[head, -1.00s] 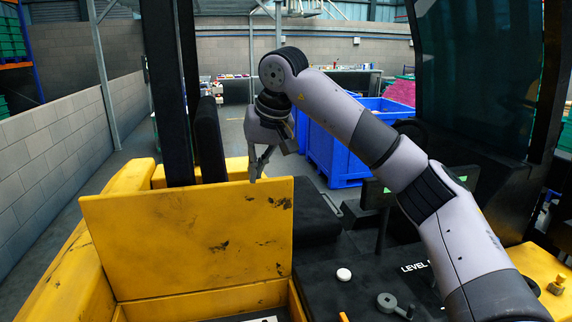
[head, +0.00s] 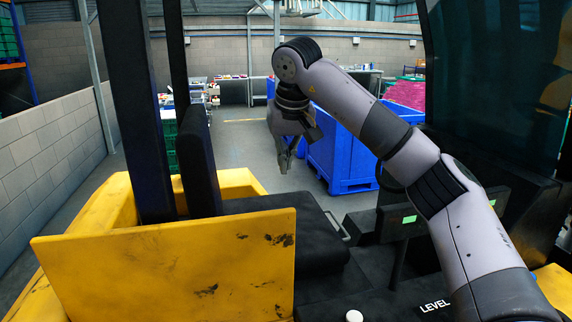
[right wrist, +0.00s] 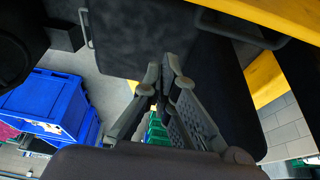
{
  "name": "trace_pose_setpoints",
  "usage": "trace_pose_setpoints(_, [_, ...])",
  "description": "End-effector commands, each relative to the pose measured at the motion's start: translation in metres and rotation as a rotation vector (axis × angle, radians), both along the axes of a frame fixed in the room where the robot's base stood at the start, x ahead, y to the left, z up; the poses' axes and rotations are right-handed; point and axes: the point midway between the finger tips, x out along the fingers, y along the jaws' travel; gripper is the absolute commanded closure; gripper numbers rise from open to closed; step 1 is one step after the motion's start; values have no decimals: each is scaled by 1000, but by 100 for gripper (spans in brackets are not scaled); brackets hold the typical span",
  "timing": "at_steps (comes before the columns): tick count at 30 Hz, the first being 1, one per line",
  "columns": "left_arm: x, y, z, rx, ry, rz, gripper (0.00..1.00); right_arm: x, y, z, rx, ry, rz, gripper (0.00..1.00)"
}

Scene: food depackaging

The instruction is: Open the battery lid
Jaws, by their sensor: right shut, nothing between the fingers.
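The battery lid (head: 170,270) is a scuffed yellow panel that stands raised, its broad face toward me, at the lower left of the head view. Its lower edge is cut off by the frame. My right gripper (head: 285,167) hangs beyond and above the lid's top right corner, pointing down, apart from it in the picture. Its fingers are together and empty. In the right wrist view the fingertips (right wrist: 168,65) meet in front of the black seat. My left gripper is not in view.
A black seat (head: 310,240) lies behind the lid, with a dark post (head: 135,110) at left. A dark console with a white knob (head: 354,315) is at lower right. Blue crates (head: 345,150) stand on the floor beyond. A yellow edge (right wrist: 270,15) crosses the wrist view's top right.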

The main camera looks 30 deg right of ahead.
Motion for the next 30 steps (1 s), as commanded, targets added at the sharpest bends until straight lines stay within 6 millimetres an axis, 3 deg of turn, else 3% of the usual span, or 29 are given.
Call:
trace_pose_setpoints(6, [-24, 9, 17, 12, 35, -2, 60, 15, -6, -41, -1, 7, -1, 100])
trace_pose_setpoints(11, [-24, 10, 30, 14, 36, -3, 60, 27, -9, -73, 0, 6, 0, 100])
trace_pose_setpoints(20, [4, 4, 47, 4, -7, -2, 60, -3, 0, -75, -2, 1, 2, 100])
trace_pose_setpoints(30, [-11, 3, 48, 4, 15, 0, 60, -11, 4, -77, 1, 0, 0, 100])
